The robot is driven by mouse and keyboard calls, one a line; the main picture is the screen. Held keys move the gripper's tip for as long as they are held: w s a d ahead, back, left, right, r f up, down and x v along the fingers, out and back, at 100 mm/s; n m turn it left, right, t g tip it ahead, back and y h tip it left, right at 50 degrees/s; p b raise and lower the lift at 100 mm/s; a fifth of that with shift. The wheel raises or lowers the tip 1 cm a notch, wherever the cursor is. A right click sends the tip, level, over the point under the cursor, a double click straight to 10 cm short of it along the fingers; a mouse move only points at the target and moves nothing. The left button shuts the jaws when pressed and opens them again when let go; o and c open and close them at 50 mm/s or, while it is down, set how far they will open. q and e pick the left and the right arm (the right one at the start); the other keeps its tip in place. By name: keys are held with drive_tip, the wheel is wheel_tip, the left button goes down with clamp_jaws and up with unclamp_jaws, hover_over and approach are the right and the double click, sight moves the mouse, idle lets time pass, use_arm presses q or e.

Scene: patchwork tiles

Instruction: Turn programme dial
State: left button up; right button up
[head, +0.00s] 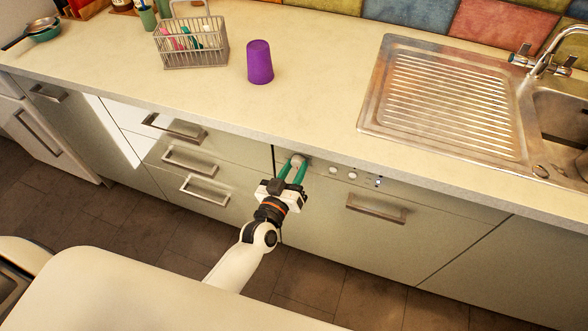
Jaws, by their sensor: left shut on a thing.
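The programme dial (298,160) is a small pale knob at the left end of the control strip, on the front of a built-in appliance (330,230) under the counter. My left gripper (294,170) has its green fingers at the dial, one on each side, shut on it. The fingers partly cover the dial, so its pointer position cannot be read. Small round buttons (342,171) and a lit indicator (378,182) sit to the right on the strip. My right gripper is not in view.
The appliance's bar handle (376,208) is lower right of the dial. Drawers with handles (190,160) are to the left. The counter (310,110) above holds a purple cup (260,62), a wire basket (192,42) and a sink with drainer (440,90).

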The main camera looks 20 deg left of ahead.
use_arm(q)
drive_tip(key=n, duration=0.4)
drive_tip(key=shift+f+b, duration=0.1)
drive_tip(key=shift+b, duration=0.25)
drive_tip(key=n, duration=0.4)
drive_tip(key=shift+t+b, duration=0.3)
drive_tip(key=shift+b, duration=0.1)
drive_tip(key=n+b, duration=0.1)
drive_tip(key=n, duration=0.3)
drive_tip(key=shift+d+y, duration=0.1)
drive_tip(key=shift+y, duration=0.2)
drive_tip(key=n+b, duration=0.1)
drive_tip(key=n, duration=0.3)
drive_tip(key=shift+n+y, duration=0.3)
drive_tip(key=shift+n, duration=0.1)
drive_tip(key=n+b, duration=0.1)
drive_tip(key=n, duration=0.3)
drive_tip(key=shift+n, duration=0.4)
drive_tip(key=n+b, duration=0.1)
drive_tip(key=n, duration=0.3)
drive_tip(key=shift+y, duration=0.3)
drive_tip(key=n, duration=0.3)
drive_tip(key=shift+n, duration=0.3)
drive_tip(key=shift+n+y, duration=0.3)
drive_tip(key=shift+n, duration=1.5)
